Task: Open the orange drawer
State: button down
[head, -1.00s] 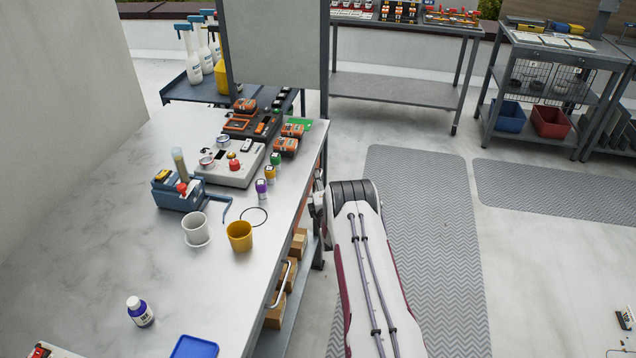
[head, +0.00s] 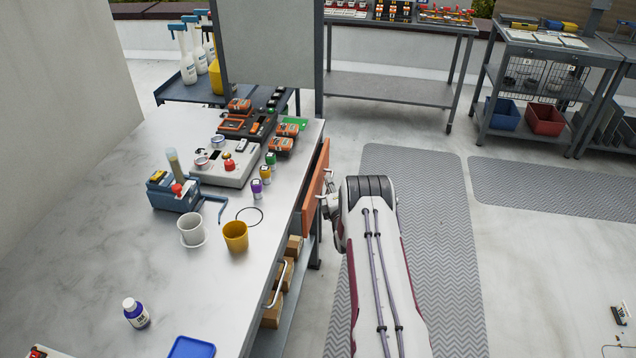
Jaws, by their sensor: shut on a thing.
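The orange drawer (head: 314,183) is in the right side of the workbench, under its top, in the head view. Its front stands out from the bench edge, so the drawer is partly open. My gripper (head: 325,202) is at the outer face of the drawer front and is shut on the drawer's handle. The handle and the fingertips are mostly hidden by my own wrist.
The workbench (head: 75,238) carries a yellow cup (head: 235,236), a white cup (head: 191,230), small bottles and orange devices. A silver handle (head: 278,284) sticks out nearer on the bench side, by cardboard boxes (head: 272,310).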

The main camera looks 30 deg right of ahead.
jog(key=s+d, duration=1.4)
jog(key=shift+s+d, duration=0.4)
jog(key=c, duration=2.2)
grip_release()
jog(key=shift+s+a, duration=0.1)
jog(key=shift+v, duration=5.85)
jog(key=shift+f, duration=0.1)
